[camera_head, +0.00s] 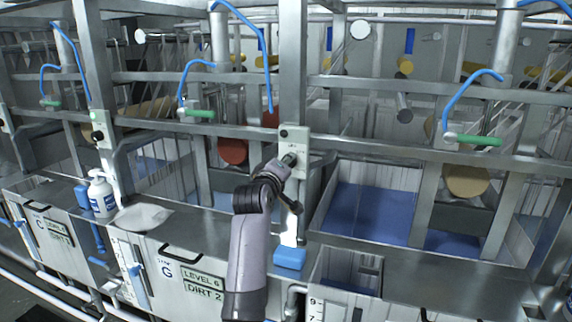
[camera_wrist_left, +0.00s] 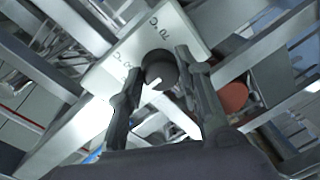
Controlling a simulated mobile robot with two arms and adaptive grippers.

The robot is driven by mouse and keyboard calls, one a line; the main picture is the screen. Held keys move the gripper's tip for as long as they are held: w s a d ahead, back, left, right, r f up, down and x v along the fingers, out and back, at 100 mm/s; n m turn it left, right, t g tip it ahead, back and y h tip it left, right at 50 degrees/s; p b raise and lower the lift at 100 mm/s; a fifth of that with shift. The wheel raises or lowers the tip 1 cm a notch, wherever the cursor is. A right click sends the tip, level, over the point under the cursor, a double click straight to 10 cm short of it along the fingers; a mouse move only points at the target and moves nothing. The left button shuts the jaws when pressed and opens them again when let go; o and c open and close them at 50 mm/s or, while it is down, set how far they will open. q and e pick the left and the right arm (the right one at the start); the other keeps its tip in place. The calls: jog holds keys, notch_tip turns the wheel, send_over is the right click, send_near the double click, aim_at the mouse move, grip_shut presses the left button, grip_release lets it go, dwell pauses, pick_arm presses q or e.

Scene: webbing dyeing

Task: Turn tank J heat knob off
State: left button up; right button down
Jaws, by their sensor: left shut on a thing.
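A pale control panel (camera_head: 301,141) is fixed to a steel upright near the middle of the head view. In the left wrist view the panel (camera_wrist_left: 135,48) carries a round dark knob (camera_wrist_left: 158,66) with temperature marks around it. My left gripper (camera_head: 289,160) reaches up to this panel. In the left wrist view its two fingers (camera_wrist_left: 160,78) stand on either side of the knob and are shut on it. The gripper covers the knob in the head view. No letter J is readable on the panel. My right gripper is not in view.
A similar panel (camera_head: 99,130) is on an upright at the left. Steel rails and blue hoses (camera_head: 262,55) surround the arm. A white bottle (camera_head: 102,194), a blue block (camera_head: 290,258) and a tank of blue liquid (camera_head: 370,212) are nearby.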

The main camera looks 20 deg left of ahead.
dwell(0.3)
pick_arm(q)
jog(key=o, duration=1.2)
jog(key=s, duration=0.7)
jog(key=shift+s+r, duration=0.25)
jog(key=shift+r, duration=0.05)
